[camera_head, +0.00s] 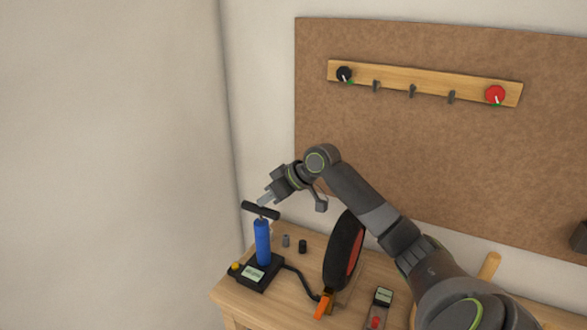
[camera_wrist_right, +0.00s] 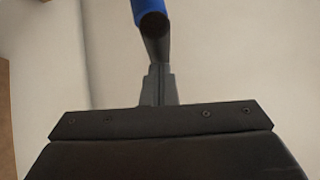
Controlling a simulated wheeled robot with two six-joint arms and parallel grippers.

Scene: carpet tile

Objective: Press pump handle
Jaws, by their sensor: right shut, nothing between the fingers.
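The pump stands upright on the table, with a blue barrel (camera_head: 262,243), a black base and a black T-shaped handle (camera_head: 251,207) on top. The handle is raised, with a short length of rod between it and the barrel. My right gripper (camera_head: 265,201) is shut and empty, its fingertips right at the handle's bar. In the right wrist view the handle's round end (camera_wrist_right: 153,24) and part of the blue barrel (camera_wrist_right: 148,6) show just past the fingertips (camera_wrist_right: 160,75). I cannot tell whether they touch. My left gripper is out of view.
A black hose (camera_head: 303,284) runs from the pump to a wheel (camera_head: 344,250) with an orange clip (camera_head: 323,305). Two small dark caps (camera_head: 302,246) stand behind the pump. A handheld meter (camera_head: 379,306) lies right. A pegboard rail (camera_head: 425,83) hangs above.

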